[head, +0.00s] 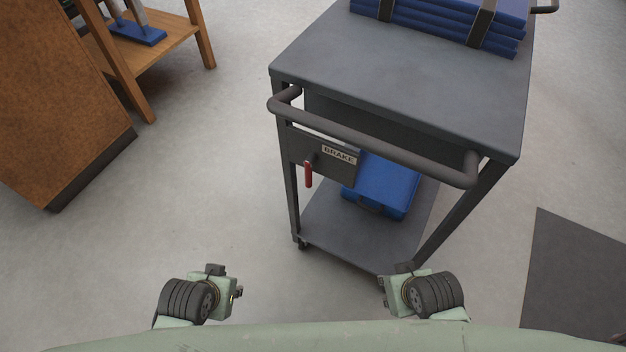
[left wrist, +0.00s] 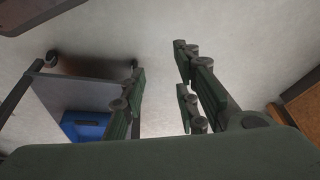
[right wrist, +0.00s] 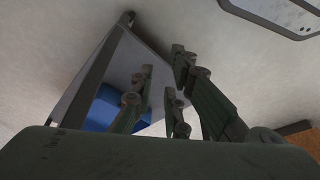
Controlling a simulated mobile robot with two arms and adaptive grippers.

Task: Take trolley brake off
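The dark grey trolley (head: 420,85) stands ahead, right of centre in the head view, with a push bar (head: 370,130) on its near side. Below the bar is a panel with a BRAKE label (head: 339,155) and a red lever (head: 308,174) that hangs down. My left gripper (head: 215,268) is low left of the trolley; its fingers (left wrist: 160,92) are apart and empty in the left wrist view. My right gripper (head: 406,268) is in front of the trolley's lower near edge; its fingers (right wrist: 163,85) are apart and empty in the right wrist view.
Blue folded items (head: 450,22) with dark straps lie on the trolley top. A blue case (head: 385,185) sits on its lower shelf. A wooden cabinet (head: 60,90) and a wooden stand (head: 165,48) are at the left. A dark mat (head: 575,285) lies at right. Floor between cabinet and trolley is clear.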

